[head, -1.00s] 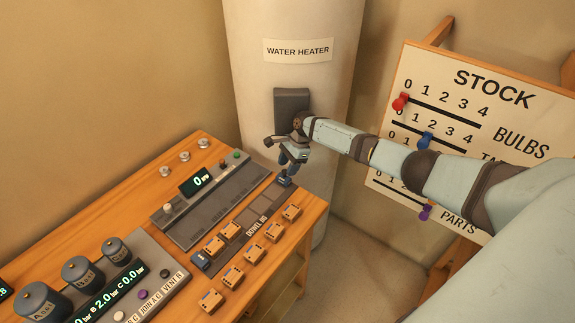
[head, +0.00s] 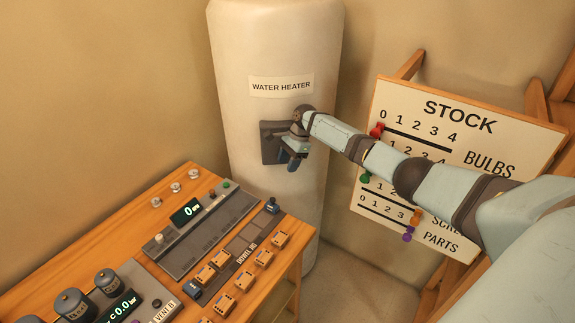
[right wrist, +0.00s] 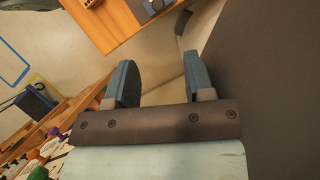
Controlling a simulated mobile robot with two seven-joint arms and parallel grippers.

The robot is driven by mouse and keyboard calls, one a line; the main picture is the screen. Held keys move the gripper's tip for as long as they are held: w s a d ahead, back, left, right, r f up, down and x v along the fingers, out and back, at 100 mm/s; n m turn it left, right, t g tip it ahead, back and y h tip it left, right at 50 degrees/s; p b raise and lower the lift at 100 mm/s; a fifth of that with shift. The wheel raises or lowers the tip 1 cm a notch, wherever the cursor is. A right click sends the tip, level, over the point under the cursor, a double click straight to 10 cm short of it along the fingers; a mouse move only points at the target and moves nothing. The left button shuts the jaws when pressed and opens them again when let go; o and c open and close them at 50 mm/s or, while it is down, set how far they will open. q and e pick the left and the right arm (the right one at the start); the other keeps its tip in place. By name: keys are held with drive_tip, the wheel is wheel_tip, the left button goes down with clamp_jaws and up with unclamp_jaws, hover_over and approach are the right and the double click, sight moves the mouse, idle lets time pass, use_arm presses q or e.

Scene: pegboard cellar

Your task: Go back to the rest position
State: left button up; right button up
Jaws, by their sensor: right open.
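My right gripper (head: 282,158) is open and empty in the head view, in front of the dark panel (head: 268,150) on the water heater. It is above and beyond the far right corner of the wooden workbench (head: 180,205). In the right wrist view, its two blue-grey fingers (right wrist: 158,62) stand apart with nothing between them, above the floor. My left gripper is in neither view.
The white water heater (head: 265,50) stands behind. A stock board (head: 440,135) with coloured pegs is at right, partly behind my arm.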

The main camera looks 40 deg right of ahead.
drive_tip(key=shift+a, duration=0.1)
